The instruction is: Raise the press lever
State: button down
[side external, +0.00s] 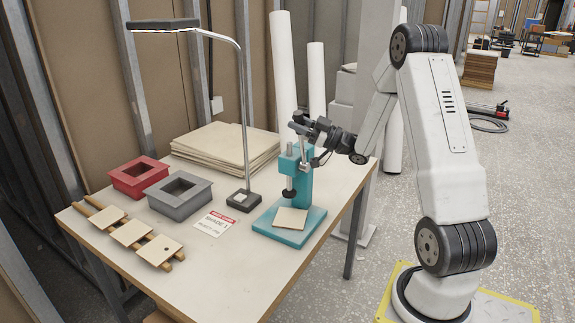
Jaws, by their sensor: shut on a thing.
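The teal press (306,180) stands on the right part of the table, with a flat teal base (270,232). A dark round press head (289,190) hangs above a beige square tile (291,221) lying on the base, with a gap between them. My gripper (302,127) is at the top of the press, shut on the press lever (304,150). The fingers hide part of the lever, and its exact angle is hard to tell.
A red box (139,190) and a grey box (181,212) stand at the left. A desk lamp (245,120) rises beside the press. Tiles lie on a wooden rack (130,236) in front. A stack of boards (225,150) lies behind.

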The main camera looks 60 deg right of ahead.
jog(key=shift+d, duration=0.2)
jog(key=shift+c, duration=1.8)
grip_release()
jog(key=shift+s, duration=0.1)
jog(key=v, duration=0.7)
jog(key=shift+s+f, duration=0.15)
jog(key=shift+s, duration=0.15)
